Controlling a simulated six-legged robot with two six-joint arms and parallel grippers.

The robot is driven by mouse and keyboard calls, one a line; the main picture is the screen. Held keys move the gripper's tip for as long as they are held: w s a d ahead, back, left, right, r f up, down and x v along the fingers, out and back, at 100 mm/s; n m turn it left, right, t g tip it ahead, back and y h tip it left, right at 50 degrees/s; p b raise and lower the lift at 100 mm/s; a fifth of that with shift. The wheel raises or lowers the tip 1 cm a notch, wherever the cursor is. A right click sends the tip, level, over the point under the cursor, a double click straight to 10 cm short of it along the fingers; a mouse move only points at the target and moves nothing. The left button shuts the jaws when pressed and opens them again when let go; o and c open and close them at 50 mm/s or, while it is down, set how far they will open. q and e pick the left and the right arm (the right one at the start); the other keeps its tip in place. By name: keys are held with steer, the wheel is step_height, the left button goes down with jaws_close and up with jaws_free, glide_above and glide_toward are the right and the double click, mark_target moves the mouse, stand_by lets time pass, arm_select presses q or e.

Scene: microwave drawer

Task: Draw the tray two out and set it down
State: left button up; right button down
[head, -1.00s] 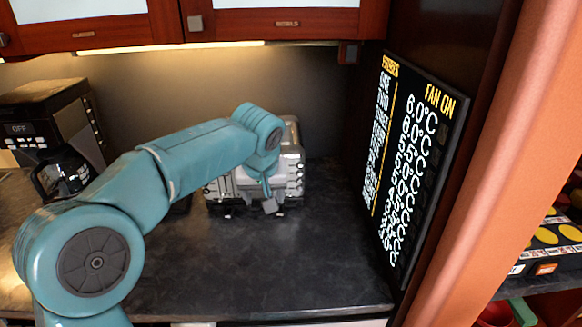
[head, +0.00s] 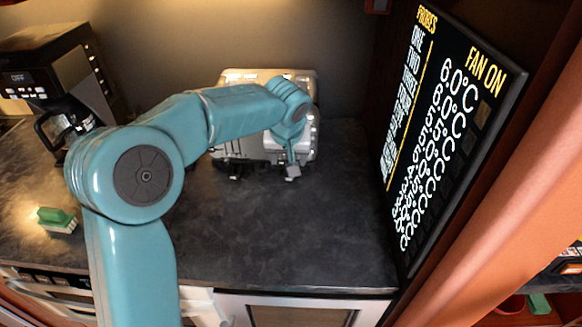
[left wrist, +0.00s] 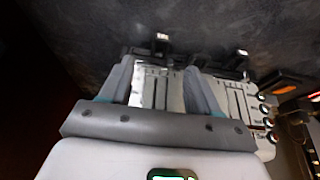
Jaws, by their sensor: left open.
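A silver boxy appliance (head: 236,148) stands on the dark counter against the back wall. In the head view my left arm hides much of its front. A dark tab (head: 236,173) juts from its base at left. My left gripper (head: 292,171) is at the lower right of its front. In the left wrist view, the open fingers (left wrist: 158,68) point at the grooved silver front (left wrist: 237,103). Two dark jutting parts with pale ends show there, one ahead of the fingers (left wrist: 150,54) and one to the right (left wrist: 237,64). I cannot tell which is tray two. My right gripper is out of view.
A coffee maker (head: 58,75) with a glass jug stands at the left. A green-topped brush or sponge (head: 56,219) lies on the counter. A black display panel (head: 443,130) stands at the right. The counter (head: 270,235) in front is clear.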

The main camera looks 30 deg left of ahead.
arm_select(q)
steer(key=x, duration=0.8)
steer(key=shift+s+p, duration=0.1)
steer(key=shift+p, duration=0.3)
steer(key=shift+a+f, duration=0.3)
steer(key=shift+f, duration=0.3)
steer(key=shift+d, duration=0.1)
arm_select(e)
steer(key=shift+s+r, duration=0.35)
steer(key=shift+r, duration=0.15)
